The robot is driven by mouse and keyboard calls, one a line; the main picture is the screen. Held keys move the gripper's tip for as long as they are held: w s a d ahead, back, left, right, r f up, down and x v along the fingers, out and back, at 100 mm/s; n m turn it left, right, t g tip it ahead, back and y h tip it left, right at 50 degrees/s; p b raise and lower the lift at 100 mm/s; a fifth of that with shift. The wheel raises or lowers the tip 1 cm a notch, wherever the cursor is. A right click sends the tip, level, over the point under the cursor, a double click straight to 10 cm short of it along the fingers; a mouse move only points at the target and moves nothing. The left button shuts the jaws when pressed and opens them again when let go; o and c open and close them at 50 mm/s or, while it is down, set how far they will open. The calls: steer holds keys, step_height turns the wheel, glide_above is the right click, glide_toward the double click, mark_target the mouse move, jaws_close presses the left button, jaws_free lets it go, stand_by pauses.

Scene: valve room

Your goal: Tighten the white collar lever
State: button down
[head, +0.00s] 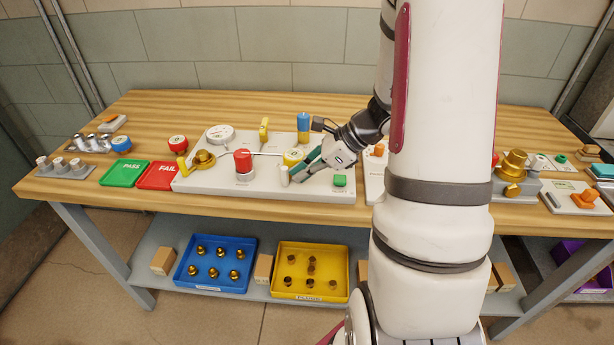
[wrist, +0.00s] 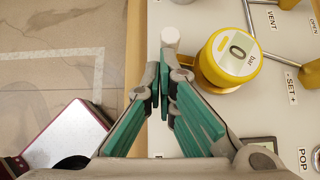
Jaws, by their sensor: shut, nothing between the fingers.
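A short white upright post (head: 284,175) stands near the front edge of the grey panel (head: 215,181), in front of a yellow gauge. It is the nearest white part to my gripper, but I cannot tell whether it is the collar lever's handle. In the wrist view its round white top (wrist: 170,38) shows just beyond the fingertips. My gripper (head: 298,175) is shut and empty, its green-padded fingers together (wrist: 160,82) and close beside the post. I cannot tell whether they touch it. Any collar below the post is hidden.
The yellow gauge (wrist: 229,56) reading 0 bar is close on the right of my fingers. A red knob (head: 243,160), a blue-topped part (head: 303,122) and a green button (head: 340,181) are also on the panel. Green PASS (head: 124,174) and red FAIL (head: 158,176) trays lie left.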

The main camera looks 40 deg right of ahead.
steer(key=shift+w+a, duration=0.4)
steer(key=shift+a, duration=0.35)
steer(key=shift+w+a, duration=0.1)
stand_by(0.3)
